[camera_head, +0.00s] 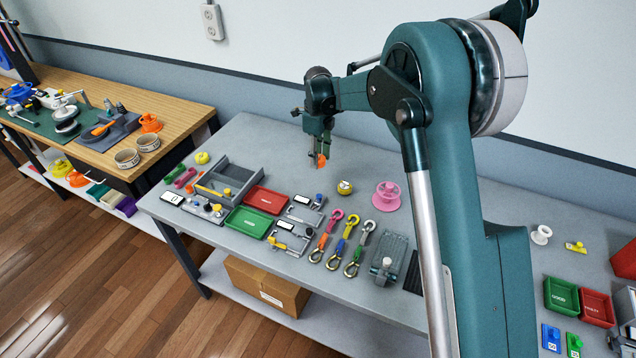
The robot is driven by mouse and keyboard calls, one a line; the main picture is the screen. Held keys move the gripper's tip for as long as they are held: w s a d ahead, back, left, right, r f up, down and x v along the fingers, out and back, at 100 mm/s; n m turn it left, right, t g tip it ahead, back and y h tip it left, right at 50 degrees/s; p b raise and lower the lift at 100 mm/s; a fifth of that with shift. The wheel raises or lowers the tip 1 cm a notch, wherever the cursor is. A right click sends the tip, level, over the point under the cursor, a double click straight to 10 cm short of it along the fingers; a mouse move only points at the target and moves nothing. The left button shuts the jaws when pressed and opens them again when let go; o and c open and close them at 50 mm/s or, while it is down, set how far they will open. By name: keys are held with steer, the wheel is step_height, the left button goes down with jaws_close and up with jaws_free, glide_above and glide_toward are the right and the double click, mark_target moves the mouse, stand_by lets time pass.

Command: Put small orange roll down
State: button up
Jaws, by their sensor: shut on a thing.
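The small orange roll (321,161) is held at the tips of my gripper (319,155), above the back part of the grey table (268,138). My gripper points down and is shut on the roll. Its fingers cover part of the roll, so its full shape is hidden. The roll appears apart from the table top, though the exact height is hard to tell.
A red tray (265,200), a green tray (249,222) and a grey bin (228,178) lie toward the front left. The table's back left is clear.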

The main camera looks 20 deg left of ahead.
glide_above(318, 183)
steer(key=shift+w+f, duration=0.1)
steer(key=shift+f, duration=3)
steer(key=shift+f, duration=1.85)
steer(key=shift+f+b, duration=0.2)
steer(key=shift+b, duration=0.15)
steer(key=o, duration=0.9)
steer(key=shift+r, duration=0.15)
step_height(318, 183, up, 12)
steer(key=shift+r+p, duration=0.1)
steer(key=shift+p, duration=0.3)
